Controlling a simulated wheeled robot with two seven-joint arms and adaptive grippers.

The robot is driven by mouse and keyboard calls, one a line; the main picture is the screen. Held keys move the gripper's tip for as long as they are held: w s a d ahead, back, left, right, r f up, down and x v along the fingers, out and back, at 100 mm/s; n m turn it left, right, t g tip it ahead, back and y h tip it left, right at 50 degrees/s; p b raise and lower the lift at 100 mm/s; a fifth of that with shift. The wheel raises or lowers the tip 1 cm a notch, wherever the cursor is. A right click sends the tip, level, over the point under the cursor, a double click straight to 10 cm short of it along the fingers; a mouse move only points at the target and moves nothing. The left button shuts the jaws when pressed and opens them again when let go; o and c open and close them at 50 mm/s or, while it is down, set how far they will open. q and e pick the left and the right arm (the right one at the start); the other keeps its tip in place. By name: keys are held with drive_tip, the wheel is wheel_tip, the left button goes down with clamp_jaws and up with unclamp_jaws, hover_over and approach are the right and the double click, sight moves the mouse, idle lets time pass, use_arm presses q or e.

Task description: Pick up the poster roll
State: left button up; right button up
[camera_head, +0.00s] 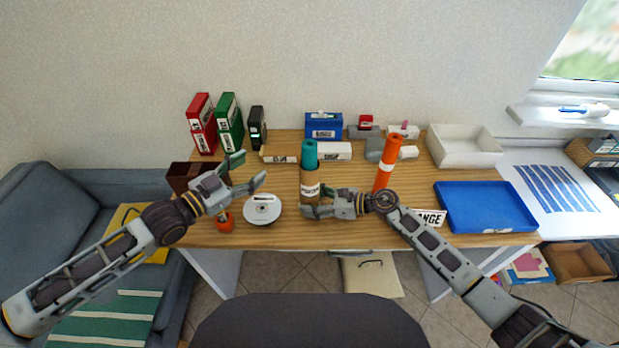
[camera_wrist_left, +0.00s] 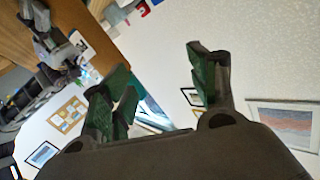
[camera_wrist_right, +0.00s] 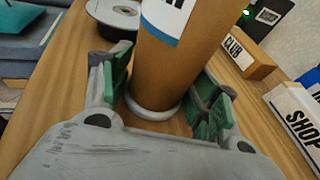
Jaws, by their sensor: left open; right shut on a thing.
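A brown cardboard tube (camera_head: 310,178) with a white label and a teal roll (camera_head: 309,152) rising from its top stands upright near the table's front middle. My right gripper (camera_head: 314,207) is shut on the brown tube, low down. In the right wrist view the tube (camera_wrist_right: 165,70) is between the two green-padded fingers, with a pale ring at its foot. An orange roll (camera_head: 386,165) with a white band stands to the right. Which one is the poster roll I cannot tell from lettering. My left gripper (camera_head: 248,170) is open and empty above the table's left part.
A disc spindle (camera_head: 262,209) lies left of the tube, beside a small orange object (camera_head: 224,222). Red (camera_head: 201,124) and green (camera_head: 229,122) binders stand behind. A blue tray (camera_head: 485,207), a white bin (camera_head: 463,147) and a label sign (camera_head: 430,218) are at right.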

sight(303, 159)
use_arm(q)
drive_tip(key=s+d+r+n+g+h, duration=0.1)
drive_tip(key=s+d+h, duration=0.1)
drive_tip(key=s+d, duration=0.2)
drive_tip(key=shift+s+d+r+n, duration=0.2)
drive_tip(key=shift+d+r+n, duration=0.15)
drive_tip(key=shift+d, duration=0.9)
drive_tip(key=shift+w, duration=0.1)
drive_tip(key=shift+x, duration=3.35)
drive_tip(key=shift+d+r, duration=0.1)
drive_tip(key=shift+d, duration=0.1)
drive_tip(key=shift+w+d+r, duration=0.1)
drive_tip(key=shift+w+d, duration=0.25)
drive_tip(key=shift+d, duration=0.3)
drive_tip(key=shift+w+d+r, duration=0.1)
drive_tip(key=shift+w+d, duration=0.3)
drive_tip(key=shift+d, duration=0.2)
drive_tip(key=shift+x, duration=1)
